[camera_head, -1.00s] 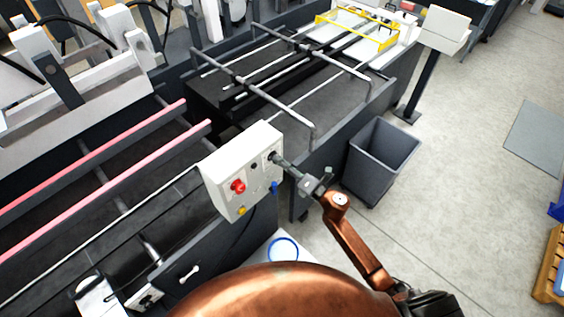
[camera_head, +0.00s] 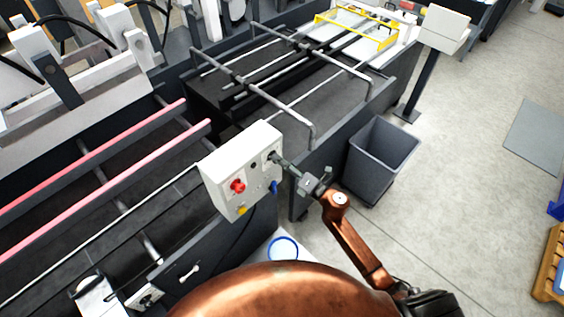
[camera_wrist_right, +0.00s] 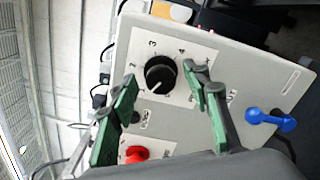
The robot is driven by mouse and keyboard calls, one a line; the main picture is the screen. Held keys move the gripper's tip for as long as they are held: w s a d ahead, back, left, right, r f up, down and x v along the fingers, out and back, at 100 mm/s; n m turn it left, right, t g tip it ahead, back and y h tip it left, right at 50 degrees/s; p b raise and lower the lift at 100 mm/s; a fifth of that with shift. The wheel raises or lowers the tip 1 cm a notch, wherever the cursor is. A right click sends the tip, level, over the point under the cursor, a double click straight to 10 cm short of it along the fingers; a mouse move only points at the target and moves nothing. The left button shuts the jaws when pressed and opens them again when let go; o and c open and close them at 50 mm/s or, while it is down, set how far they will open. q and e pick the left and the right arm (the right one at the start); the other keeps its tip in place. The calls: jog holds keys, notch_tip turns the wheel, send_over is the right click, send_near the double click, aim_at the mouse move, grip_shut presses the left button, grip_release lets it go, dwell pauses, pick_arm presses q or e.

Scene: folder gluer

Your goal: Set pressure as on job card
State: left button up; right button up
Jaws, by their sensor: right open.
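The white control box (camera_head: 220,188) stands at the machine's side in the head view. Its black knob (camera_wrist_right: 160,74), with a numbered dial around it, faces me in the right wrist view. A white pointer line on the knob points to the lower left there. My right gripper (camera_wrist_right: 160,95) is open, with one green-padded finger on each side of the knob and a gap to it. In the head view my right gripper (camera_head: 285,165) is at the box's right edge. The job card cannot be made out. My left gripper is not in view.
The box also bears a red button (camera_head: 238,186), a blue lever (camera_head: 274,187) and a yellow button (camera_head: 242,211). The floor further right is mostly clear.

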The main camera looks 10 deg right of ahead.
jog(key=shift+s, duration=0.1)
jog(key=v, duration=1.2)
